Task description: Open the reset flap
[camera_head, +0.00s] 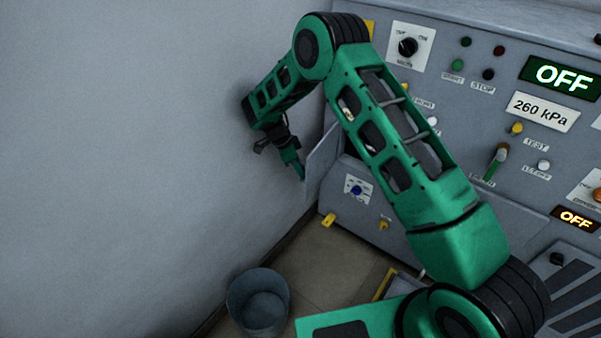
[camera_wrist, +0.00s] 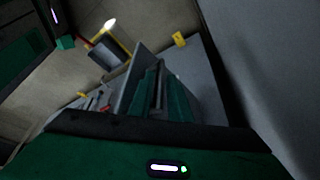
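The reset flap looks like a flat grey plate (camera_head: 323,160) at the left end of the console. It stands out from the console front, swung toward the left wall. Beside it a blue knob (camera_head: 356,189) on a white label plate is uncovered. My gripper (camera_head: 300,171) is on the wall side of the plate, its fingertips close to the plate's outer part. In the wrist view my gripper's green fingers (camera_wrist: 165,85) lie close together, with only a dark strip between them. The plate (camera_wrist: 134,78) runs along their left side, outside them. Whether they touch it is unclear.
The grey wall (camera_head: 130,150) is close to my gripper's left. A yellow piece (camera_head: 328,220) and a yellow knob (camera_head: 383,225) sit low on the console. A grey bucket (camera_head: 258,302) stands on the floor below. The console panel (camera_head: 470,120) carries switches and lamps.

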